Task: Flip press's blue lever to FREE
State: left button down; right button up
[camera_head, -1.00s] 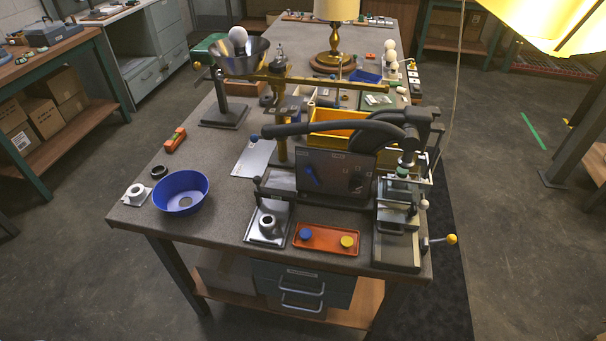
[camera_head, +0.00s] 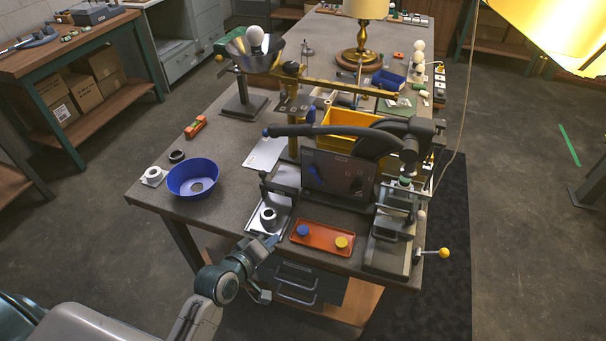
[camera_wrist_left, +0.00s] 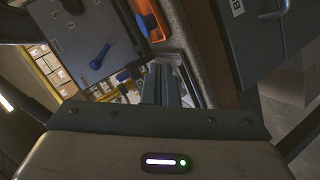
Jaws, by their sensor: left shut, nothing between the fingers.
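The press (camera_head: 338,170) stands at the near right of the bench, with a dark front plate and a long dark handle. Its blue lever (camera_head: 314,174) sits at the left of that plate, tilted; the lettering around it is too small to read. In the left wrist view the blue lever (camera_wrist_left: 100,56) shows at upper left on the grey plate. My left gripper (camera_head: 268,243) is at the bench's front edge, below and left of the lever and apart from it. Its fingers (camera_wrist_left: 163,85) are shut and empty. My right gripper is not in view.
An orange tray (camera_head: 320,238) with a blue and a yellow piece lies before the press. A metal plate with a grey ring-shaped part (camera_head: 268,217) is close to my left gripper. A blue bowl (camera_head: 192,180) stands left. Drawers (camera_head: 297,285) hang below the bench.

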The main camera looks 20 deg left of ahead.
aim_at(286, 186)
pick_arm(q)
jog(key=w+r+n+t, duration=0.1)
jog(key=w+n, duration=0.1)
jog(key=n, duration=0.1)
jog(key=w+a+r+n+t+y, duration=0.1)
jog(key=w+r+n+t, duration=0.1)
jog(key=w+a+r+n+t, duration=0.1)
jog(key=w+r+n+t, duration=0.1)
jog(key=w+n, duration=0.1)
jog(key=shift+a+n+y, duration=0.2)
jog(key=shift+n+y, duration=0.1)
jog(key=shift+w+a+r+n+t, duration=0.2)
jog(key=shift+w+r+n+t, duration=0.1)
jog(key=shift+n, duration=0.2)
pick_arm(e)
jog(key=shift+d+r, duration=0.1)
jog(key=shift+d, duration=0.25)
pick_arm(q)
jog(key=shift+s, duration=0.1)
jog(key=w, duration=1)
jog(key=shift+d, duration=0.4)
jog(key=d, duration=0.2)
jog(key=d+p, duration=0.1)
jog(key=shift+w+r, duration=0.3)
jog(key=shift+r, duration=0.05)
jog(key=shift+d+r, duration=0.1)
jog(key=shift+d, duration=0.4)
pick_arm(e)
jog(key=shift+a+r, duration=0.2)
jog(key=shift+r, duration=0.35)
